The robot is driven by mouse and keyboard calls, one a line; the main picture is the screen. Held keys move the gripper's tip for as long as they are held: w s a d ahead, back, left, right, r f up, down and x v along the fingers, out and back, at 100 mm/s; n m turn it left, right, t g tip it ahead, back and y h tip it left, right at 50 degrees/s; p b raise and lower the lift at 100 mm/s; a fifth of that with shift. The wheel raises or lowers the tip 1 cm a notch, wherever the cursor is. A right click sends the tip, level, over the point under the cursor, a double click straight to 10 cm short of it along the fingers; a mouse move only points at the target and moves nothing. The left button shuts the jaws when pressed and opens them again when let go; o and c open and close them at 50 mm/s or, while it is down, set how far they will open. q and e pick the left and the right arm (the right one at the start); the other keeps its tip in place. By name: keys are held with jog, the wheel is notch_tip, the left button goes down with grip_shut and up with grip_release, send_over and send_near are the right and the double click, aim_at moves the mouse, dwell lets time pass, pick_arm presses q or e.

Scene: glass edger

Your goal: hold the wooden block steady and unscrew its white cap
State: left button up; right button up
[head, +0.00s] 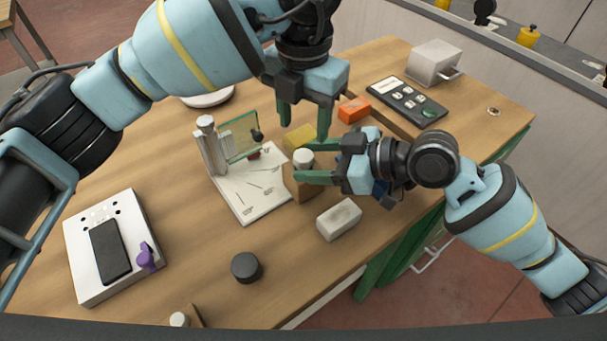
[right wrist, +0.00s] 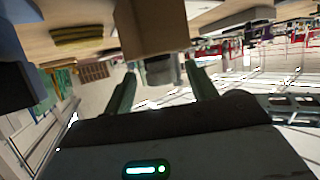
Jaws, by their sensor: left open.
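The wooden block (head: 303,190) stands on the table near its front right edge, with its white cap (head: 303,157) on top. My right gripper (head: 302,162) reaches in from the right, one finger on each side of the cap. In the right wrist view the cap (right wrist: 160,70) lies between the open fingers with gaps on both sides, and the block (right wrist: 150,25) shows at the top. My left gripper (head: 303,130) is open and empty, fingers down, above and behind the block. The right fingers hide part of the block.
A grey-white block (head: 339,219) lies just in front of the wooden block. A yellow sponge (head: 300,136) and an orange block (head: 354,110) lie behind. A stand with a glass pane (head: 238,136) is to the left. The front left table around the black puck (head: 246,267) is fairly clear.

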grip_shut()
jog(key=shift+o, duration=0.5)
grip_release()
